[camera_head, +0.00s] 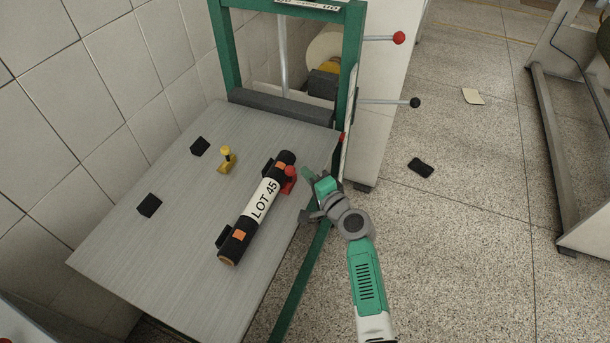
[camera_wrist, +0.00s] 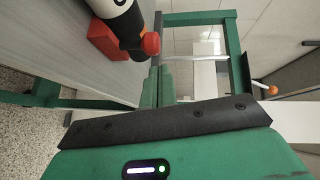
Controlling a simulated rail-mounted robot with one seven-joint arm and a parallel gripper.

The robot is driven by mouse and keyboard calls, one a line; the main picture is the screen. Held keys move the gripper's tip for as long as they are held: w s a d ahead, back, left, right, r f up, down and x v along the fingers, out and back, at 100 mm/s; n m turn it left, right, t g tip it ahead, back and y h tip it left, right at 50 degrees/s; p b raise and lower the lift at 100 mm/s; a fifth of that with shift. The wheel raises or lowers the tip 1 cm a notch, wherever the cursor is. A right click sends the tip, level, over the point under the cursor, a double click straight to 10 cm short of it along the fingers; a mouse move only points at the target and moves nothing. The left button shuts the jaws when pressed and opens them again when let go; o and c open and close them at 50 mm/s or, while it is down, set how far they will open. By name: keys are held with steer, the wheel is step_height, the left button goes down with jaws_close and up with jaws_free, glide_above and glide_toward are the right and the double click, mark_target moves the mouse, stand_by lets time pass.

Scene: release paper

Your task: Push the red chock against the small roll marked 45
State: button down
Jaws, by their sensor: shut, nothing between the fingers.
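The roll marked LOT 45 (camera_head: 262,199), black with orange patches and a white label, lies slantwise on the grey tabletop. My gripper (camera_head: 308,174) is just right of the chock, near the table's right edge. Its green fingers (camera_wrist: 157,86) are shut and empty, apart from the chock.
Black blocks (camera_head: 224,236) (camera_head: 268,167) sit along the roll's left side. A yellow chock (camera_head: 227,161) and two more black blocks (camera_head: 200,146) (camera_head: 149,205) stand farther left. A green frame (camera_head: 348,90) with a dark bar (camera_head: 280,105) rises at the table's far end.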

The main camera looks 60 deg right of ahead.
steer(key=d+p+v, duration=0.1)
steer(key=p+v, duration=0.1)
steer(key=v, duration=0.9)
steer(key=shift+s+r+p, duration=0.15)
steer(key=shift+s+p, duration=0.2)
steer(key=shift+s, duration=0.4)
